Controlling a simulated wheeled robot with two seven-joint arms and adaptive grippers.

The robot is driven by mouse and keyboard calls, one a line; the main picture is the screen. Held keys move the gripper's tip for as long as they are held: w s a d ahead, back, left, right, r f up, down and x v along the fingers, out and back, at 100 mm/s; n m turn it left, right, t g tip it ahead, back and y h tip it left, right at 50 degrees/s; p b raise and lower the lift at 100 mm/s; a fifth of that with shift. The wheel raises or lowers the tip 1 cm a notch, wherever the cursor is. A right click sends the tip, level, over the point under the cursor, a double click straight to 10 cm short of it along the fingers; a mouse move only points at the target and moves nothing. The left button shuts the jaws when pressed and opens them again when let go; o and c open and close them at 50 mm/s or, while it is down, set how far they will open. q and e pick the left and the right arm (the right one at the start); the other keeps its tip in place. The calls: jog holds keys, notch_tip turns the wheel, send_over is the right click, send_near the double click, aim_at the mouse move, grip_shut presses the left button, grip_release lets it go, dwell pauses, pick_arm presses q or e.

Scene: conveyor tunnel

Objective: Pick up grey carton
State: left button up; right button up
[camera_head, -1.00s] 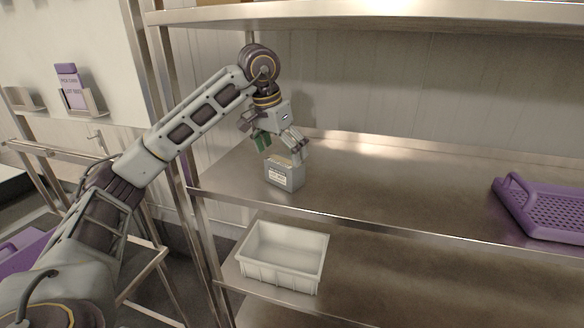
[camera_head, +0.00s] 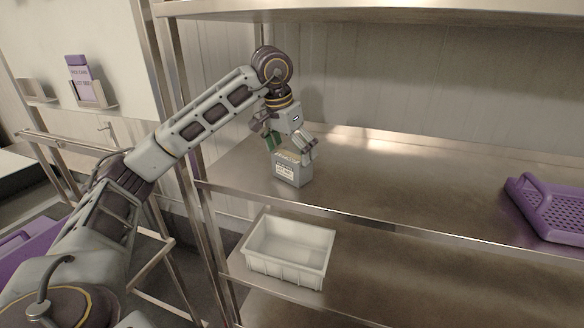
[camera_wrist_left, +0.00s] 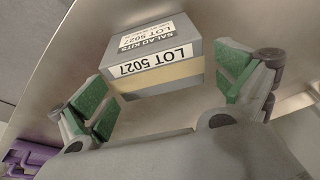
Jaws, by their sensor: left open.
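The grey carton (camera_head: 291,173) stands upright on the metal shelf, near its left end, with a white label on its front. In the left wrist view the carton (camera_wrist_left: 158,55) shows labels reading "SALAD KITS" and "LOT 5027" and a tan band. My left gripper (camera_head: 291,147) is open above the carton. In the left wrist view its green-padded fingers (camera_wrist_left: 168,90) stand apart on either side of the carton's near end, with a gap visible at the left finger. My right gripper is not in view.
A purple perforated tray (camera_head: 560,208) lies on the same shelf (camera_head: 400,190) at the right. An empty white bin (camera_head: 288,250) sits on the shelf below. A metal upright (camera_head: 190,130) stands left of the carton, and another shelf (camera_head: 400,12) hangs overhead. The shelf's middle is clear.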

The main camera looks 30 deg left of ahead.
aim_at(292, 156)
pick_arm(q)
jog(key=shift+f, duration=0.15)
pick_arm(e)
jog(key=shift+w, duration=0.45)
pick_arm(q)
jog(key=shift+x, duration=1.9)
jog(key=shift+d+f, duration=0.15)
jog(key=shift+f, duration=0.45)
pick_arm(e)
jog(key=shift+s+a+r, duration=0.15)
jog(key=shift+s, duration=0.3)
pick_arm(q)
jog(key=c, duration=0.7)
jog(key=shift+c, duration=0.8)
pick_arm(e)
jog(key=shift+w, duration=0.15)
pick_arm(q)
jog(key=shift+f, duration=0.1)
jog(key=shift+c, duration=0.6)
jog(key=shift+s+d, duration=0.1)
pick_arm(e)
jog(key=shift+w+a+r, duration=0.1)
